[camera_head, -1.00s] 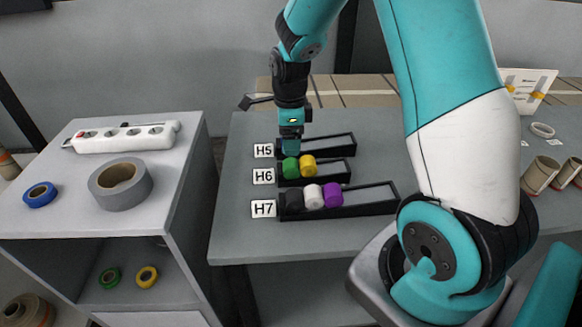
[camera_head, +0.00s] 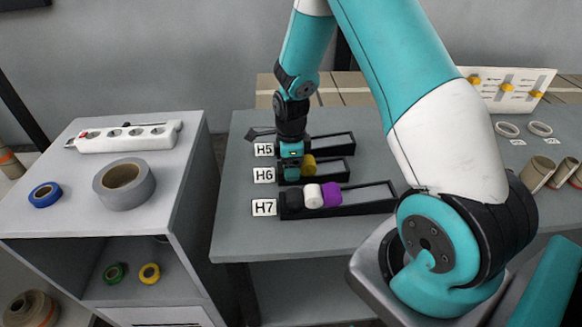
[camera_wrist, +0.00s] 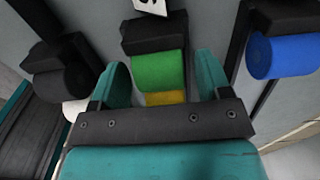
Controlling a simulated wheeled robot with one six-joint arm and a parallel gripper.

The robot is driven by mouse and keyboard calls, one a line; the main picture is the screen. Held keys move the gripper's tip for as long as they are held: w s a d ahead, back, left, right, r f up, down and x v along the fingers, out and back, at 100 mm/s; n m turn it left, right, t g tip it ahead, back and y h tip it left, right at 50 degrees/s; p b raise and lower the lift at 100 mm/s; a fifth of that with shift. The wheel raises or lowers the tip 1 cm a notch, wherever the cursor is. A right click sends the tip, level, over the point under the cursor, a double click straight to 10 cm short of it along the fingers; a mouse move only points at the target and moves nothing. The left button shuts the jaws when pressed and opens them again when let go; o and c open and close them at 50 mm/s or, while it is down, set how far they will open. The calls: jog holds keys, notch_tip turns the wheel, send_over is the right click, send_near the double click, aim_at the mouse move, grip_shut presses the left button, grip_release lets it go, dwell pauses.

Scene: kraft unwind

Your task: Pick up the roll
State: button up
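The task does not say which roll. A green roll (camera_wrist: 158,72) lies in the H6 rack (camera_head: 338,178), with a yellow roll (camera_head: 308,166) beside it; the yellow one also shows in the wrist view (camera_wrist: 166,98). My gripper (camera_head: 291,176) is over the green roll, hiding it in the head view. In the wrist view my gripper's teal fingers (camera_wrist: 165,82) are open, one to each side of the green roll. I cannot tell whether they touch it. A blue roll (camera_wrist: 290,54) sits in a neighbouring rack at right in the wrist view.
The H7 rack (camera_head: 370,198) holds black (camera_head: 291,202), white (camera_head: 313,197) and purple (camera_head: 331,194) rolls. The H5 rack (camera_head: 335,143) is behind. At left, a cabinet carries a grey tape roll (camera_head: 104,186), a blue tape roll (camera_head: 45,194) and a power strip (camera_head: 125,137).

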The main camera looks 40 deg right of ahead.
jog(key=c, duration=0.8)
jog(key=shift+r, duration=0.1)
